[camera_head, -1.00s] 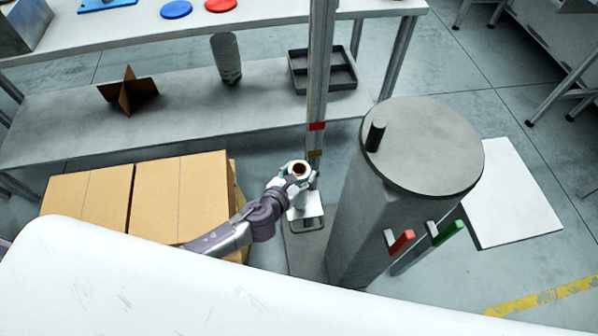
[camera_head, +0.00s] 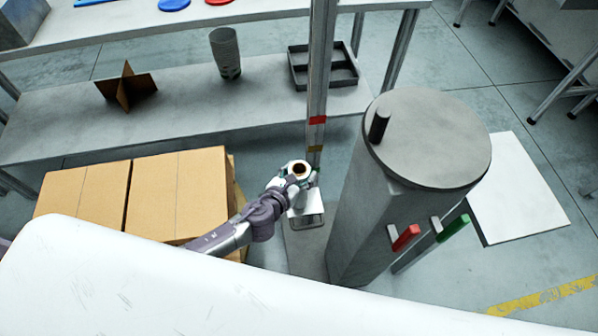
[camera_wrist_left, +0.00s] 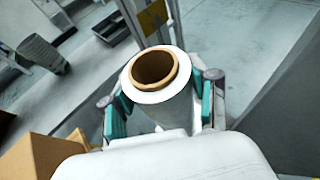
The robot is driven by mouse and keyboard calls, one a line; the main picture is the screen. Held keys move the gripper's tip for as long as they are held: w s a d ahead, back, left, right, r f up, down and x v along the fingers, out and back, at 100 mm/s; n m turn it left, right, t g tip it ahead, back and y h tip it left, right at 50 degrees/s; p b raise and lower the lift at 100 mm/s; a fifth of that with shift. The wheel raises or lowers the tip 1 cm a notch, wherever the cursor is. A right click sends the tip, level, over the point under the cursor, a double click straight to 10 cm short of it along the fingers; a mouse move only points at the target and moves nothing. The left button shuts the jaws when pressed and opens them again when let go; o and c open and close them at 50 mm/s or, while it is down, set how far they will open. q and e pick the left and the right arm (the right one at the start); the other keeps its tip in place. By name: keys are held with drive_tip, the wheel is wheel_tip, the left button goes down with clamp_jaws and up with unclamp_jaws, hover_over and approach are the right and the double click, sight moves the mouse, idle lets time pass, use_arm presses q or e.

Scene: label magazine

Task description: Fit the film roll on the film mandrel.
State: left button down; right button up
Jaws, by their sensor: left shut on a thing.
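The film roll (camera_head: 303,169) is white with a brown hollow core. My left gripper (camera_head: 300,178) is shut on it, and its open end faces up. In the left wrist view, the roll (camera_wrist_left: 147,97) sits between the teal finger pads of the left gripper (camera_wrist_left: 160,103). The film mandrel (camera_head: 380,124) appears to be the short dark peg standing upright near the left edge of the round grey top (camera_head: 435,140) of a tall pedestal. The roll is to the left of the pedestal, apart from the peg. My right gripper is not in view.
A grey post (camera_head: 318,75) with red and yellow bands stands just behind the roll. Cardboard boxes (camera_head: 178,195) are at the left. Red (camera_head: 406,238) and green (camera_head: 453,228) handles stick out from the pedestal's front. A shelf (camera_head: 180,115) holds a bin and a dark tray.

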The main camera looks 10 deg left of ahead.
use_arm(q)
drive_tip(key=shift+f+b, duration=0.35)
drive_tip(key=shift+f, duration=0.15)
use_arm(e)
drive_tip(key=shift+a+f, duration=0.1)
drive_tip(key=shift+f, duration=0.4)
use_arm(q)
drive_tip(key=shift+f+b, duration=0.7)
drive_tip(key=shift+f, duration=0.1)
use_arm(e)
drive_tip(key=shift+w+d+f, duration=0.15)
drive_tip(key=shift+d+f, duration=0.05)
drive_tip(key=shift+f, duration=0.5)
use_arm(q)
drive_tip(key=shift+c, duration=1.2)
unclamp_jaws()
drive_tip(key=shift+s, duration=0.15)
drive_tip(key=v, duration=0.7)
drive_tip(key=shift+s+r, duration=0.25)
drive_tip(key=shift+s, duration=0.1)
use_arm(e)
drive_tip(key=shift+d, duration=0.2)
use_arm(q)
drive_tip(key=shift+a+r, duration=0.1)
drive_tip(key=shift+a, duration=0.05)
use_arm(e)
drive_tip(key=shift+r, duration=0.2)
